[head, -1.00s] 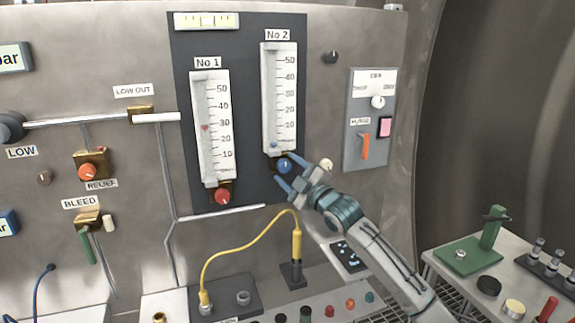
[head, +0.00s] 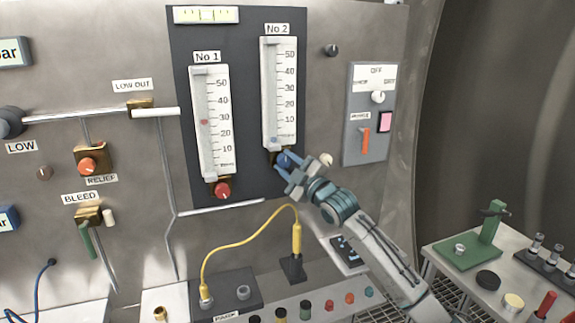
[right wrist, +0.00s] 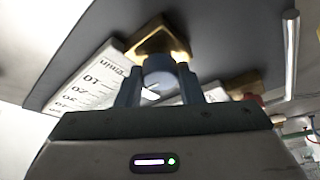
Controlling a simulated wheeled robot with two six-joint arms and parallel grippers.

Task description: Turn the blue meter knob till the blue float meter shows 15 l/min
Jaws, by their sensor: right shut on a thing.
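The blue float meter is the No 2 tube (head: 280,100), a white upright scale on the dark panel. Its small blue float (head: 274,140) sits near the bottom, below the 10 mark. The blue meter knob (head: 282,159) is under this tube, mostly covered by my gripper. My right gripper (head: 281,163) is shut on the knob. In the right wrist view the knob (right wrist: 158,66) sits between the two fingers, in front of a brass block (right wrist: 160,40). My left gripper is not in view.
The No 1 meter (head: 212,125) with a red knob (head: 222,190) stands just left. A switch plate (head: 370,115) is to the right. A yellow cable (head: 245,222) arches below. A side table (head: 480,262) holds a green fixture and loose parts.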

